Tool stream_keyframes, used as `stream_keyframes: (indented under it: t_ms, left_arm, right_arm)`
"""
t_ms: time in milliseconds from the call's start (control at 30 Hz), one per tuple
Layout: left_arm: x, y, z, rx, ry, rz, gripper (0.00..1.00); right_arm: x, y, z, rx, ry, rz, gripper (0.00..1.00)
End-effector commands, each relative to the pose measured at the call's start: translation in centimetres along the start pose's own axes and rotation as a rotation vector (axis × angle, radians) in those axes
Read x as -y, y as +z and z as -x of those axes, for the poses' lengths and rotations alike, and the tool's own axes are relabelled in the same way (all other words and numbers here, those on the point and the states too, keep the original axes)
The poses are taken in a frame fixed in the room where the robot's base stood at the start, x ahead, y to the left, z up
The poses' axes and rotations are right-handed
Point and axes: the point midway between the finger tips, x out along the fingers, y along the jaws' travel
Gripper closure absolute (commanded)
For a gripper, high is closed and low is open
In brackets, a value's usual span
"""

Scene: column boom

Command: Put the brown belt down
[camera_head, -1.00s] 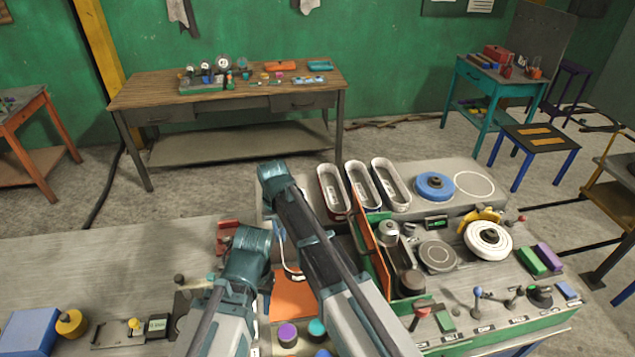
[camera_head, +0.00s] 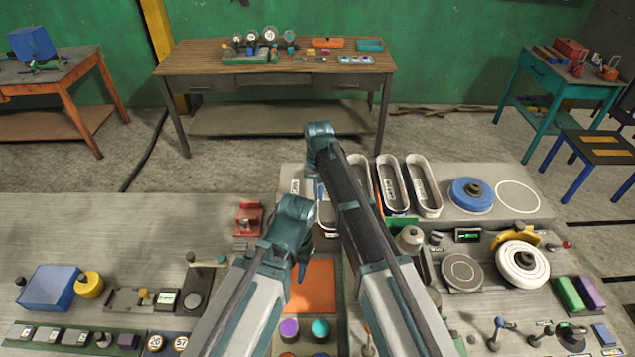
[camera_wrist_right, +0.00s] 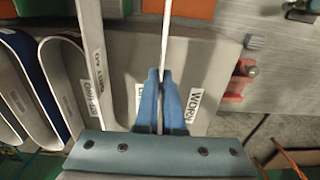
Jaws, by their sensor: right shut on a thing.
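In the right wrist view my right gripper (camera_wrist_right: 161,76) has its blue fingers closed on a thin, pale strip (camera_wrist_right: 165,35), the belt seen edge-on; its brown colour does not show. The strip runs away from the fingertips over a grey surface (camera_wrist_right: 205,60) with a "WORN" label (camera_wrist_right: 196,105). In the head view my right arm hides most of this gripper, and part of a pale loop shows beside the arm. Whether the belt touches the surface I cannot tell. My left arm stands to the left, and its jaws are not clear.
Oval trays (camera_head: 424,186) stand just right of my right arm. A blue disc (camera_head: 471,194) and a white wheel (camera_head: 521,264) are farther right. A red fixture (camera_head: 248,218) is left of my arms. The grey bench (camera_head: 120,225) has free room at left.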

Motion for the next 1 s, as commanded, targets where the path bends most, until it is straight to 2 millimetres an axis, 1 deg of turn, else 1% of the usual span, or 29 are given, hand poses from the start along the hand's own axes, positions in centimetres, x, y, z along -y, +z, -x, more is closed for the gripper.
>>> stream_keyframes:
  t_ms: [33,100,200,300,333,400,567,667,733,800,900,1000]
  left_arm:
    - [0.0,0.0,-0.3,0.0,0.0,0.0,0.55]
    - [0.0,0.0,-0.4,0.0,0.0,0.0,0.55]
    - [-0.1,0.0,-0.7,0.0,0.0,0.001,0.55]
    - [-0.1,-0.1,-0.8,0.0,0.0,0.001,0.55]
    - [-0.1,-0.1,-0.9,0.0,0.0,0.001,0.55]
    - [-0.1,-0.1,-0.9,0.0,0.0,0.0,0.55]
    - [-0.1,-0.1,-0.9,0.0,0.0,0.0,0.55]
    - [-0.1,-0.1,-1.0,0.0,0.0,0.0,0.55]
    - [-0.1,-0.1,-1.1,0.0,0.0,0.0,0.55]
    - [-0.2,-0.1,-2.5,0.0,0.0,-0.002,0.55]
    - [-0.3,-0.2,-3.9,0.0,-0.001,-0.005,0.55]
    - [-0.4,-0.3,-4.7,0.0,-0.002,-0.007,0.55]
  right_arm:
    - [0.2,-2.1,-0.3,0.0,0.0,0.0,1.0]
    - [0.4,-3.9,-0.4,0.0,0.0,0.0,1.0]
    - [0.6,-6.4,-0.7,0.0,0.0,0.0,1.0]
    - [0.7,-8.4,-0.8,0.0,0.0,0.0,1.0]
    - [0.7,-8.8,-0.9,0.0,0.0,0.0,1.0]
    - [0.7,-9.3,-0.9,0.0,0.0,0.0,1.0]
    - [0.7,-9.3,-0.9,0.0,0.0,0.0,1.0]
    - [0.7,-10.1,-1.0,0.0,0.0,0.0,1.0]
    - [0.8,-11.0,-1.1,0.0,0.0,0.0,1.0]
    - [0.7,-10.5,-2.5,0.0,0.0,0.0,1.0]
    - [0.8,-10.5,-3.9,0.0,0.0,0.0,1.0]
    - [0.8,-10.5,-4.7,0.0,0.0,0.0,1.0]
